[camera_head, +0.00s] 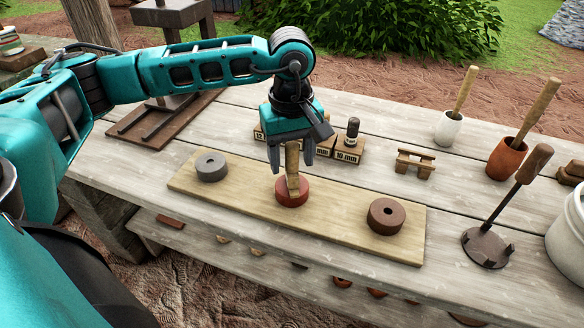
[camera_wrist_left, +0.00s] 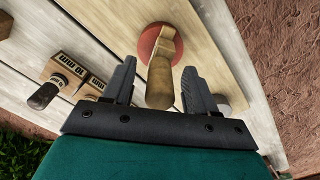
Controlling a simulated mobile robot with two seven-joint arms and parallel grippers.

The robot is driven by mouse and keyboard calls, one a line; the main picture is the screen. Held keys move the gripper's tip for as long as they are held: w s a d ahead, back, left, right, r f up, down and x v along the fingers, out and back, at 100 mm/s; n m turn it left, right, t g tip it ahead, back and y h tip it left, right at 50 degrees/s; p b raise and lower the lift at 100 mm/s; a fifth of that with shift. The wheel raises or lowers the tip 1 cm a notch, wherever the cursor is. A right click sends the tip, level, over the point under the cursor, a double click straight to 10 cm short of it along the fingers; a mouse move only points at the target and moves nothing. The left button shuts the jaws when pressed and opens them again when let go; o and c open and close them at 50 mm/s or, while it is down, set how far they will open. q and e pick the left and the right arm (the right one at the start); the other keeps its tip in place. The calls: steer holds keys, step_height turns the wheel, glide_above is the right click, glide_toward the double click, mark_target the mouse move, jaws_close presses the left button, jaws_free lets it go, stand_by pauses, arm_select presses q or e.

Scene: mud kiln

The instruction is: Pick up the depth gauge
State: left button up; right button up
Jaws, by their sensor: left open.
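A light wooden upright piece, which looks like the depth gauge (camera_head: 293,182), stands in a red clay disc (camera_head: 285,201) at the middle of a pale board. My left gripper (camera_head: 291,161) is above the disc, pointing down, with its fingers on either side of the wooden piece's upper part. In the left wrist view the wooden gauge (camera_wrist_left: 160,82) is between the open fingers (camera_wrist_left: 159,68), with gaps on both sides. The red disc (camera_wrist_left: 146,42) lies beyond it. My right gripper is not in view.
The board (camera_head: 240,205) also holds a grey ring (camera_head: 211,168) and a brown ring (camera_head: 386,218). Behind stand numbered wooden blocks (camera_head: 347,153) and a small wooden stand (camera_head: 414,163). A dark pronged tool (camera_head: 487,247) and pots (camera_head: 507,160) are at the right.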

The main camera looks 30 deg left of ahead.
arm_select(q)
steer(key=shift+c, duration=0.5)
jaws_close()
steer(key=shift+r, duration=0.1)
step_height(320, 180, up, 20)
steer(key=p, duration=0.2)
stand_by(0.4)
